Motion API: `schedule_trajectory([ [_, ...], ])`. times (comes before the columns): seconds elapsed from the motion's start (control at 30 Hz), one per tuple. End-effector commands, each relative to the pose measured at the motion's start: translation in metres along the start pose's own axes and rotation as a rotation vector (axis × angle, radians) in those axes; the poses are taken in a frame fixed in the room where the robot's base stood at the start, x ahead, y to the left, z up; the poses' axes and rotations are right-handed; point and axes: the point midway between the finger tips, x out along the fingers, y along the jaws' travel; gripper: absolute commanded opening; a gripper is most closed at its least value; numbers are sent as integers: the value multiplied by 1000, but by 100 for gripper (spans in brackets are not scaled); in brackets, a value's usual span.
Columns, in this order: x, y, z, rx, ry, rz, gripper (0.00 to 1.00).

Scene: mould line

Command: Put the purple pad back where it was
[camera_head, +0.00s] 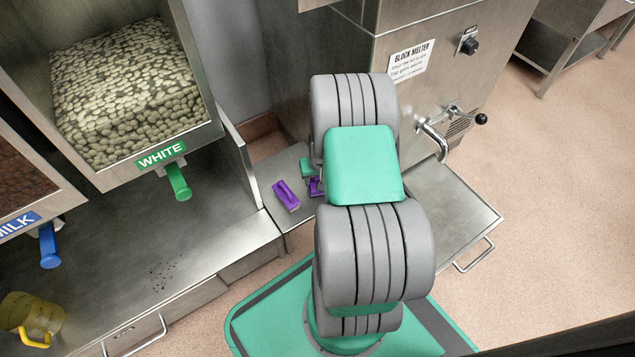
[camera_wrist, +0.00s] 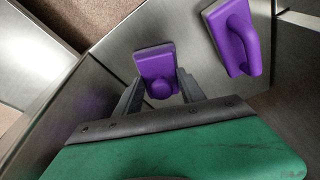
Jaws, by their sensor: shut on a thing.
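Two purple things show in the wrist view. A purple pad with a round knob (camera_wrist: 154,62) is between the fingers of my gripper (camera_wrist: 160,91), which is shut on it. In the head view only a sliver of this pad (camera_head: 315,188) shows beside my arm. My arm hides most of my gripper there. A second purple pad with a loop handle (camera_wrist: 233,36) lies apart, to the right in the wrist view. In the head view this handled pad (camera_head: 286,196) lies on the steel ledge. I cannot tell whether the held pad touches the ledge.
The steel ledge (camera_head: 297,239) lies between the counter with the WHITE bin (camera_head: 161,154) and the block melter (camera_head: 430,25). The melter's tap (camera_head: 433,137) juts out at right. A yellow jug (camera_head: 38,318) stands at the lower left. The counter's middle is mostly clear, with dark crumbs.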

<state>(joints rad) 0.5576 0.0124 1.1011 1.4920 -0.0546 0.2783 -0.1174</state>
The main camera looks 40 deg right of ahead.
Motion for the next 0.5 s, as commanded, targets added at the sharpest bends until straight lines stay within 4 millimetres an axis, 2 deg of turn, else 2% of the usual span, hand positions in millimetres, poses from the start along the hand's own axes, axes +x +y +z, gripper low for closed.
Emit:
schedule_trajectory([
  [0.27,1,0,0,0,-1,0,2],
  [0.3,0,0,0,0,0,0,50],
  [0.5,0,0,0,0,0,0,66],
])
